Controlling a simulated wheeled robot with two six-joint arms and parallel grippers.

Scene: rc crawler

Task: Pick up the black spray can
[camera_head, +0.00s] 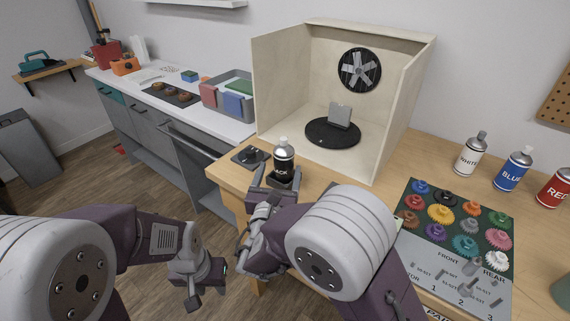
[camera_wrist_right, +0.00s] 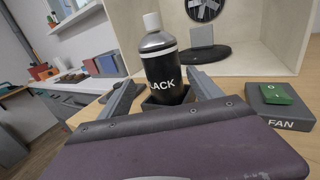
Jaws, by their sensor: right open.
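The black spray can (camera_head: 284,160), with a white cap and silver shoulder, stands upright near the table's front edge.
A beige spray booth (camera_head: 285,85) with a fan and black turntable (camera_head: 332,132) stands behind the can. A grey FAN switch box (camera_wrist_right: 283,108) is at the right. White (camera_head: 470,155), blue (camera_head: 512,170) and red (camera_head: 556,188) cans and a gear board (camera_head: 413,237) lie further right.

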